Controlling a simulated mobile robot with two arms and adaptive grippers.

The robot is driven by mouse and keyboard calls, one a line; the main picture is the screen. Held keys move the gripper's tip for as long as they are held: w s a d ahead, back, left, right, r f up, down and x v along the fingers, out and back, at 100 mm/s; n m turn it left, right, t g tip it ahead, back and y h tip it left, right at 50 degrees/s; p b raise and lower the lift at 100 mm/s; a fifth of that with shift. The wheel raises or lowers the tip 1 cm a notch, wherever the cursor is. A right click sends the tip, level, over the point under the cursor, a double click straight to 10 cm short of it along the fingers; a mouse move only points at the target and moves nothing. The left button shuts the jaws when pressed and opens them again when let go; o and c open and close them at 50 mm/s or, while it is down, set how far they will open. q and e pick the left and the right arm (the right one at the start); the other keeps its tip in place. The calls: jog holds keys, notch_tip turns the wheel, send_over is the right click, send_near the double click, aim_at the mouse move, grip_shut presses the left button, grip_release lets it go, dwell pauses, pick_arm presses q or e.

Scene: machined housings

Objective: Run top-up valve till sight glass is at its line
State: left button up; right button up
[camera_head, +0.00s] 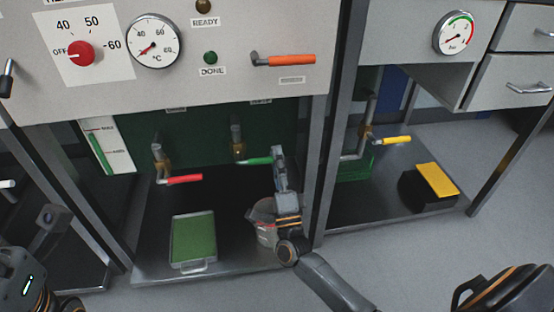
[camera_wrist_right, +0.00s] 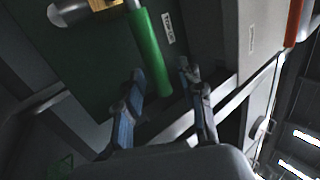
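The top-up valve has a green lever (camera_head: 258,161) on a brass body below the panel. In the right wrist view the green lever (camera_wrist_right: 151,50) has a label beside it that seems to read TOP-UP. My right gripper (camera_head: 278,157) is at the lever's free end. In the right wrist view its two fingers (camera_wrist_right: 160,88) are apart, with the lever's end between them; contact is not clear. The sight glass (camera_head: 108,147) at the left has a green column and two labelled marks; the column's top appears between them, nearer the upper one. My left arm shows at lower left; its fingers are not clear.
A red lever (camera_head: 184,179) is left of the green one, and a yellow lever (camera_head: 396,140) is on the right bay. An orange lever (camera_head: 290,60) is on the panel above. A green tray (camera_head: 193,240) and a grey bucket (camera_head: 263,222) stand below. A steel post (camera_head: 318,180) is close right.

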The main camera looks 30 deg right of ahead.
jog(key=v, duration=1.2)
dwell(1.3)
